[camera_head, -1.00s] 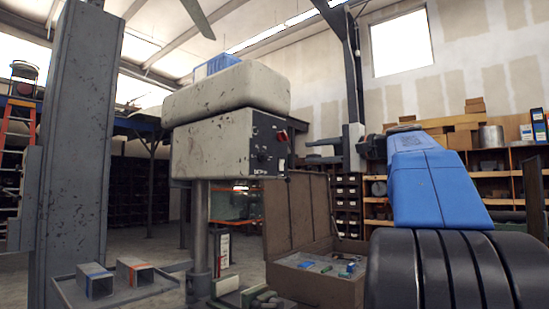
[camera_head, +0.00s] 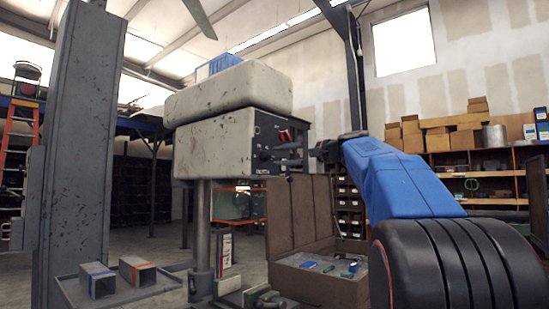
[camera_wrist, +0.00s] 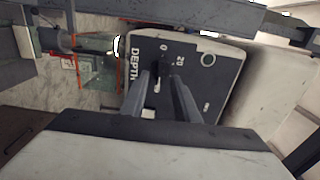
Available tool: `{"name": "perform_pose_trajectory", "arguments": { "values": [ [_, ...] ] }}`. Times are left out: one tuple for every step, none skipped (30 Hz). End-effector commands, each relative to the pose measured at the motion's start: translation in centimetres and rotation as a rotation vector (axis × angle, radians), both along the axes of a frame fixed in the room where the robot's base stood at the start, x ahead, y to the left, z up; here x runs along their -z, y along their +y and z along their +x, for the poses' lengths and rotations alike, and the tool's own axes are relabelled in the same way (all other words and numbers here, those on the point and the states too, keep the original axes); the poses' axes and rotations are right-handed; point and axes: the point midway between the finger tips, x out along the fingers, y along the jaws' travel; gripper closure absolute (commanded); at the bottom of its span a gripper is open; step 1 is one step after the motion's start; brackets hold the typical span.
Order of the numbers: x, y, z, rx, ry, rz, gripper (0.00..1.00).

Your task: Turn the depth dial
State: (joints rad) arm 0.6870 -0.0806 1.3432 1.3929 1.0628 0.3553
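The dark control panel on the side of the drill press head (camera_head: 215,145) carries the depth dial. In the wrist view the panel reads "DEPTH" with a scale of numbers, and the small dark depth dial (camera_wrist: 158,76) sits beside that word. My gripper (camera_head: 284,154) reaches in from the right with its fingers pointing at the panel. In the wrist view my gripper (camera_wrist: 161,76) has its two fingers apart, one on each side of the dial. I cannot tell whether either finger touches it. The fingers partly hide the dial.
A red switch (camera_head: 285,136) sits near the fingers on the panel. An open brown case (camera_head: 320,285) with small parts stands below. A grey column (camera_head: 80,150) and a tray with two square tubes (camera_head: 137,270) are at left. The space right of the panel holds my arm.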

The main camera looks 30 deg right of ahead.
Motion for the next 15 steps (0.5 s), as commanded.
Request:
{"name": "perform_pose_trajectory", "arguments": {
  "values": [
    [0.0,0.4,0.7,-0.003,0.001,0.0,0.72],
    [0.0,0.5,1.1,-0.003,0.001,-0.001,0.72],
    [0.0,0.6,1.5,-0.002,0.001,-0.001,0.72],
    [0.0,0.7,1.8,-0.002,0.001,-0.001,0.72],
    [0.0,0.8,2.0,-0.002,0.001,-0.001,0.72],
    [0.0,0.9,2.3,-0.002,0.0,-0.001,0.72],
    [0.0,0.9,2.5,-0.002,0.0,-0.001,0.72],
    [0.0,1.0,2.6,-0.002,0.0,-0.001,0.72],
    [0.0,1.0,2.7,-0.001,0.0,-0.001,0.72],
    [0.0,1.1,2.8,-0.001,0.0,-0.001,0.72],
    [0.0,1.1,2.9,-0.001,0.0,-0.001,0.72],
    [0.0,1.1,2.9,0.0,0.0,-0.001,0.72],
    [0.0,1.1,3.0,0.0,0.0,-0.001,0.72],
    [0.0,1.1,3.0,0.0,0.0,-0.001,0.72],
    [0.0,1.1,3.0,0.0,0.0,-0.001,0.72]
  ]
}}
